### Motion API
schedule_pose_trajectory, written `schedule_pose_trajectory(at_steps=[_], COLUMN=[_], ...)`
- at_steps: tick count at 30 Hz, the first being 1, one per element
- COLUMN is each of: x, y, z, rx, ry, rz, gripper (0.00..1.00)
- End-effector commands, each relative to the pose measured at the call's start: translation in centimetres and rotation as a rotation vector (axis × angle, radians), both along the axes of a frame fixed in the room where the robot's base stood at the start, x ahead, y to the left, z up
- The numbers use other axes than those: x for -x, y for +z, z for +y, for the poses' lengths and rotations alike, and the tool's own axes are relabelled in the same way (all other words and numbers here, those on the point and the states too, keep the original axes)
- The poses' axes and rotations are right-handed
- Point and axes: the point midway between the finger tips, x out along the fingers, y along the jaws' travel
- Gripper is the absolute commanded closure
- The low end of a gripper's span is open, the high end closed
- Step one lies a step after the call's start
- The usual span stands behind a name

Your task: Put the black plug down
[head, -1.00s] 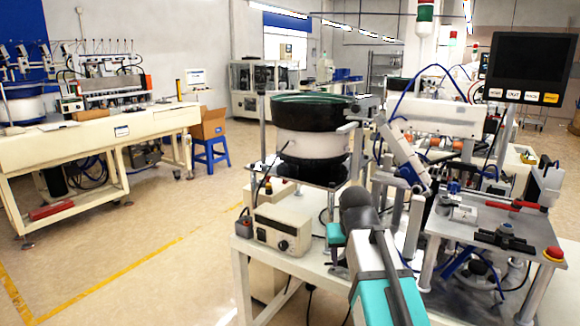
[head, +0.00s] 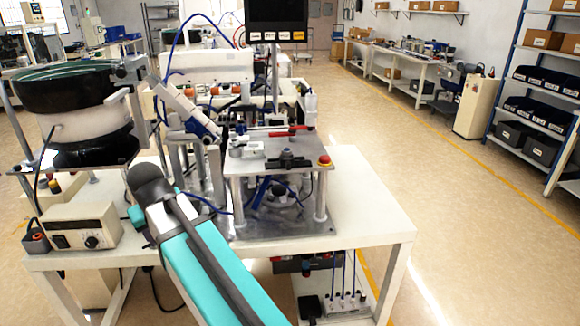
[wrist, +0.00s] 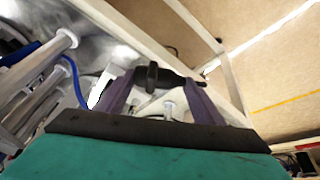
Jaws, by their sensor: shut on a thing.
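The black plug (wrist: 152,78) shows in the wrist view between the two greyish-purple fingers of my gripper (wrist: 158,84). The fingers are shut on it, one at each side. It is held above the white frame bars and floor seen behind it, with no surface visibly touching it. In the head view my teal arm reaches up from the bottom edge; my gripper and the plug cannot be made out there.
A white table (head: 365,205) carries a bowl feeder (head: 85,110), a control box (head: 75,228) and a metal plate (head: 245,177) with a red button (head: 324,160). The table's right part is bare. Shelves (head: 545,70) stand at the right, with open floor between.

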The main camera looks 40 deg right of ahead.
Motion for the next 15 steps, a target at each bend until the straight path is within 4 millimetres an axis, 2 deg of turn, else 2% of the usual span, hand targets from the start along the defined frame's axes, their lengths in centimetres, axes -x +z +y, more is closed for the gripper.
schedule_pose_trajectory(at_steps=[1, 7, 15], x=[0.9, 2.9, 3.9], y=[-0.9, -3.3, -4.6], z=[0.0, 0.0, 0.0], rx=[0.0, 0.0, 0.0], ry=[0.0, 0.0, 0.0], rz=[0.002, 0.003, 0.001], gripper=[0.65, 0.65, 0.65])
